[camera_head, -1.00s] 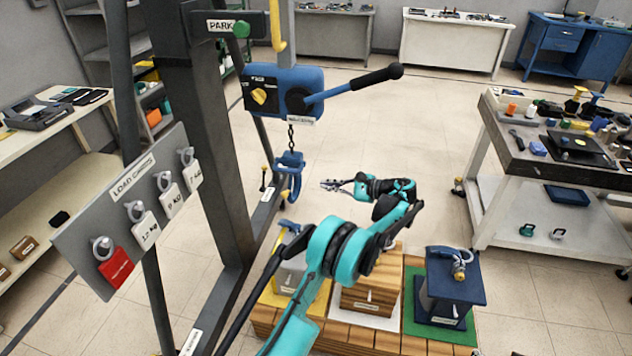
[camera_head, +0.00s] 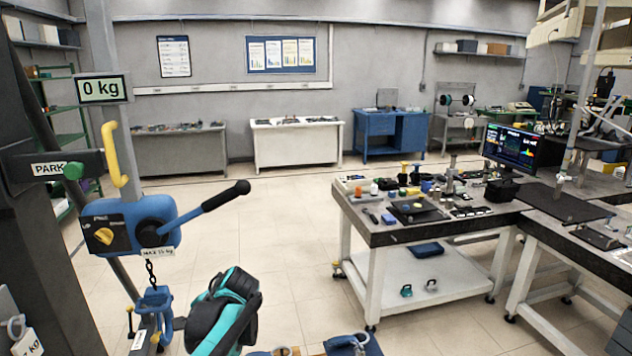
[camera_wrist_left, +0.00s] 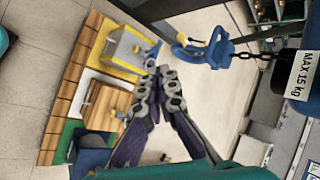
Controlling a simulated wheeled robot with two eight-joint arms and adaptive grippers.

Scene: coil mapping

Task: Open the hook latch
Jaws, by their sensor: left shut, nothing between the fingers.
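The blue hook (camera_head: 155,308) hangs on a short dark chain below the blue hoist body (camera_head: 130,225). In the left wrist view the hook (camera_wrist_left: 208,48) lies sideways, its open curve facing the gripper side, with small yellow parts near it; the latch itself is too small to tell apart. My left gripper (camera_wrist_left: 160,84) is shut and empty. Its fingertips are apart from the hook in this view. In the head view my teal left arm shows just right of the hook, and its fingers are hidden or out of sight. My right gripper is not in view.
The hoist has a black-ended lever (camera_head: 225,196) reaching right and a dark post at left. A wooden platform (camera_wrist_left: 70,80) with several weight blocks, some topped with rings or shackles, stands below. A cluttered bench (camera_head: 400,235) is at right. Open floor lies between.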

